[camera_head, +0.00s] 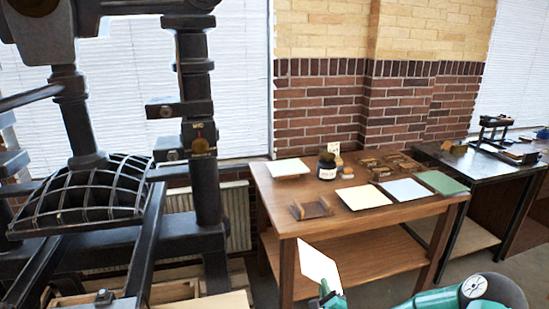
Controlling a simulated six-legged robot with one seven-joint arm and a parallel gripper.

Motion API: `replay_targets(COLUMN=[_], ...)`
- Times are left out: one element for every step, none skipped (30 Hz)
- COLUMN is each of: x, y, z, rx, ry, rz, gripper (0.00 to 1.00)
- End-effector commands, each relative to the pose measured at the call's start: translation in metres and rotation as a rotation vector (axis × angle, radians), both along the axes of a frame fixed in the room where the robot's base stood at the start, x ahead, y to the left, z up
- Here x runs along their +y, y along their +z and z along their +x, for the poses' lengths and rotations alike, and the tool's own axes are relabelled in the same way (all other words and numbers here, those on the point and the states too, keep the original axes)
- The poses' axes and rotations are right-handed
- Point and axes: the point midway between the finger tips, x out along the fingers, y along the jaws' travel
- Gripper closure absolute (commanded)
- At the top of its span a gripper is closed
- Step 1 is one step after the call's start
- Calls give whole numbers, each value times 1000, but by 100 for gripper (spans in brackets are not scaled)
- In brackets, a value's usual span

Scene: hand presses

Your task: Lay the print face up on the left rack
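A plain white sheet (318,264), perhaps the print, stands out steeply tilted in front of the wooden table. Its lower end meets the teal tip of my gripper (326,288), which appears shut on that end. The fingers are small and partly cut off by the bottom edge. I see no printed marks on the side of the sheet facing me. A small brown wooden rack-like piece (311,207) sits at the table's front left. I cannot tell which object is the left rack.
The wooden table (395,213) holds a white flat piece (288,168), a dark jar (327,166), wooden blocks (385,164), and cream (364,197), pale blue (405,191) and green sheets (441,183). A large black press (80,200) fills the left. A dark bench (480,165) stands right.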

Motion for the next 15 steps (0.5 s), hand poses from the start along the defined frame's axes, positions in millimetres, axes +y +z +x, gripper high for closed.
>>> replay_targets(x=[-1,-1,-1,-1,-1,-1,-1,-1,-1,-1,-1,-1,-2,-1,-1], y=[0,0,0,0,0,0,0,0,0,0,0,-1,0,0,0], z=[0,0,0,0,0,0,0,0,0,0,0,0,0,0,0], rx=[0,0,-1,-1,-1,0,0,0,-1,-1,0,-1,-1,-1,0], ry=[-1,-1,-1,-1,-1,-1,-1,-1,-2,-2,-3,-3,-3,-3,-2], rz=[46,66,85,94,105,127,153,187,244,289,335,396,442,489,550], gripper=[100,100,100,100,100,100,100,100,100,100,100,100,100,100,100])
